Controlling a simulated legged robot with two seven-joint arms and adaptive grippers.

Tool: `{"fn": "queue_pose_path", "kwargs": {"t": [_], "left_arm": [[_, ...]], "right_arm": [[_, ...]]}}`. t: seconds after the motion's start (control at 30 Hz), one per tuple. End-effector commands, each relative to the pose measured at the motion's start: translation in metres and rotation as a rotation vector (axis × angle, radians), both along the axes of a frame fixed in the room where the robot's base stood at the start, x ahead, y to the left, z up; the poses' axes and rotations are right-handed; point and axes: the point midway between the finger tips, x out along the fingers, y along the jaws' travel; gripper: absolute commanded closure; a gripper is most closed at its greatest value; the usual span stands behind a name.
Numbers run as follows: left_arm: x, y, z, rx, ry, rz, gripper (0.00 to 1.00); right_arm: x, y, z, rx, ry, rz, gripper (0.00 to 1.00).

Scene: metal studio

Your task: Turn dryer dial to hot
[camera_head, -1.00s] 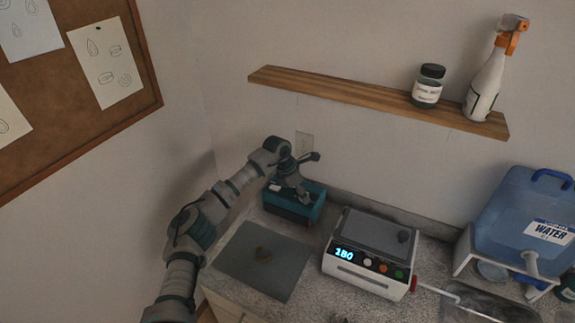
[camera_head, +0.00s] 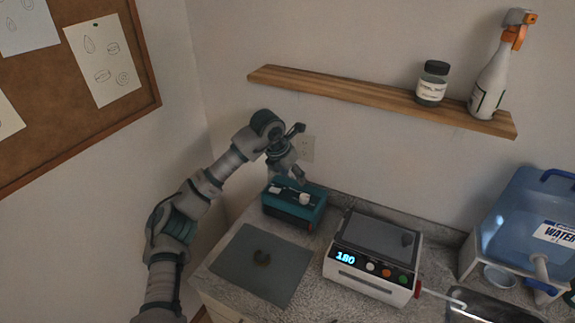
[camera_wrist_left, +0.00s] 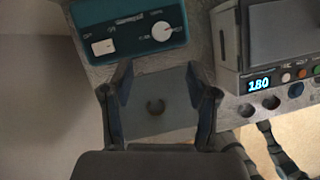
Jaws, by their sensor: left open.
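The dryer is a teal box (camera_head: 283,214) at the back left of the counter. Its top carries a white dial (camera_head: 305,199) and a pale switch, and a red part shows low on its front. In the left wrist view the dial (camera_wrist_left: 162,31) sits right of the white switch (camera_wrist_left: 102,47); the small labels are too blurred to read surely. My left gripper (camera_head: 287,170) is above the dryer, apart from the dial. In the wrist view its fingers (camera_wrist_left: 160,80) are spread with nothing between them, below the dryer's panel. My right gripper is not clearly visible.
A grey mat (camera_head: 255,282) with a small dark curved piece lies in front of the dryer. A white device (camera_head: 372,285) showing 180 stands to the right. A blue water container (camera_head: 525,215) is farther right. A wooden shelf (camera_head: 340,88) with two bottles hangs above.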

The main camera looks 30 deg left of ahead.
Motion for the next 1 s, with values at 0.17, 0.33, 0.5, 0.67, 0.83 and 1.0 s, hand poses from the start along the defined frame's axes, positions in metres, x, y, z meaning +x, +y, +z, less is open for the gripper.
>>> {"fn": "queue_pose_path", "kwargs": {"t": [0.17,0.33,0.5,0.67,0.83,1.0], "left_arm": [[-0.011,0.003,0.029,0.000,-0.002,-0.001,0.41],[-0.016,0.005,0.041,0.000,0.000,-0.001,0.41],[-0.017,0.005,0.044,-0.001,0.000,-0.001,0.41],[-0.017,0.005,0.043,-0.001,0.000,-0.001,0.41],[-0.017,0.005,0.043,0.000,0.000,-0.002,0.41],[-0.018,0.005,0.051,0.000,-0.003,-0.002,0.41]], "right_arm": [[0.001,0.000,0.002,0.000,-0.001,0.000,0.23],[0.001,0.000,0.003,0.000,-0.002,0.000,0.23],[0.001,0.000,0.003,0.000,-0.001,0.000,0.23],[0.001,0.000,0.003,-0.001,-0.002,0.000,0.23],[0.001,0.000,0.003,-0.001,-0.002,0.000,0.23],[0.003,0.000,0.010,0.000,-0.005,0.000,0.23]]}}
